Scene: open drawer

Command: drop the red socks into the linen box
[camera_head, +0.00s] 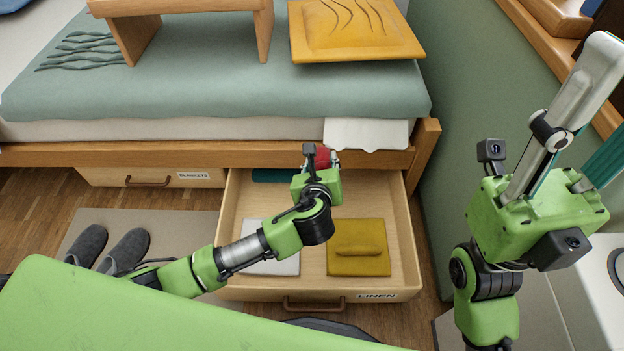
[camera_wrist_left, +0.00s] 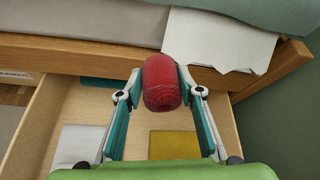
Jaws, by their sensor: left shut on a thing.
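The red socks, a rolled bundle (camera_head: 322,156), sit between the fingers of my left gripper (camera_head: 320,163). In the left wrist view the red bundle (camera_wrist_left: 162,84) is pinched from both sides by the fingertips, and the left gripper (camera_wrist_left: 163,76) is shut on it. The linen box is a pulled-out wooden drawer (camera_head: 229,212) labelled LINEN under the bed. The gripper and socks are over the drawer's back part, near the bed rail; the exact height is unclear. My right gripper (camera_head: 598,105) is raised at the right, its fingers apart and seemingly empty, partly cut off by the frame.
The drawer holds a white folded cloth (camera_head: 272,265), a mustard folded cloth (camera_head: 358,262) and a teal item (camera_head: 274,175) at the back. A white cloth (camera_head: 366,134) hangs over the bed rail (camera_head: 200,154). Grey slippers (camera_head: 124,250) lie on a mat at left. A green wall stands right.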

